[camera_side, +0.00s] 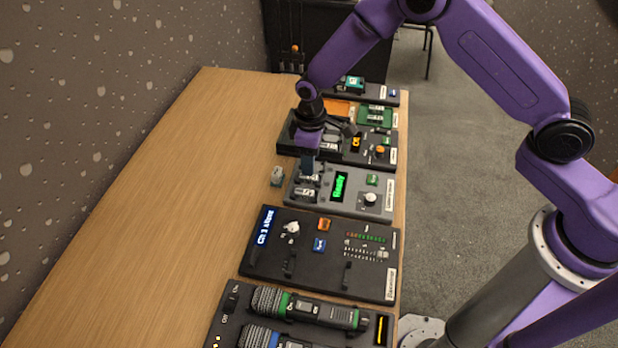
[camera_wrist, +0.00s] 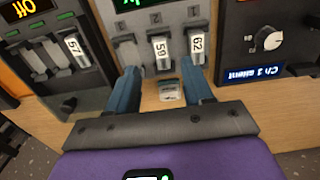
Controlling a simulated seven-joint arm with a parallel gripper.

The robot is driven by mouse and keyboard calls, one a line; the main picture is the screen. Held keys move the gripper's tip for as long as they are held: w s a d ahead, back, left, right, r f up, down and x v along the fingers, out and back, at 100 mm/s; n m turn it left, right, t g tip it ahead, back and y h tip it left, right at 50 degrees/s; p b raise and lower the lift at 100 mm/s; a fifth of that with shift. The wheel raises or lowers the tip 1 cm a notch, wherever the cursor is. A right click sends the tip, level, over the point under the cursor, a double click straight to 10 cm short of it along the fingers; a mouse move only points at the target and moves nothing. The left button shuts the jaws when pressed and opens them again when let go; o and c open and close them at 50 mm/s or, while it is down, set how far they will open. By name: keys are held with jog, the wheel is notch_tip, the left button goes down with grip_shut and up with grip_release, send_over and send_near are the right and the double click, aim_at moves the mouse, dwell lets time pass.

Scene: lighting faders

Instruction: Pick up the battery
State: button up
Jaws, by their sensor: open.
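A small pale grey block (camera_side: 277,177), which looks like the battery, lies loose on the wooden table just left of the grey panel in the side view. In the wrist view it (camera_wrist: 171,91) shows between my fingers, partly hidden by the gripper body. Its label is too small to read. My gripper (camera_side: 308,180) is open, pointing down over the left end of the grey panel (camera_side: 330,206), to the right of the block. In the wrist view the blue fingers (camera_wrist: 163,78) stand apart with nothing clasped.
The grey panel has a green display (camera_side: 340,186) and slots with white pieces marked 59 (camera_wrist: 162,50) and 62 (camera_wrist: 196,44). The table's left side (camera_side: 150,220) is bare.

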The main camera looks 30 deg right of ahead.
aim_at(309, 179)
jog(key=shift+a+f, duration=0.2)
jog(key=shift+f, duration=2.55)
grip_shut()
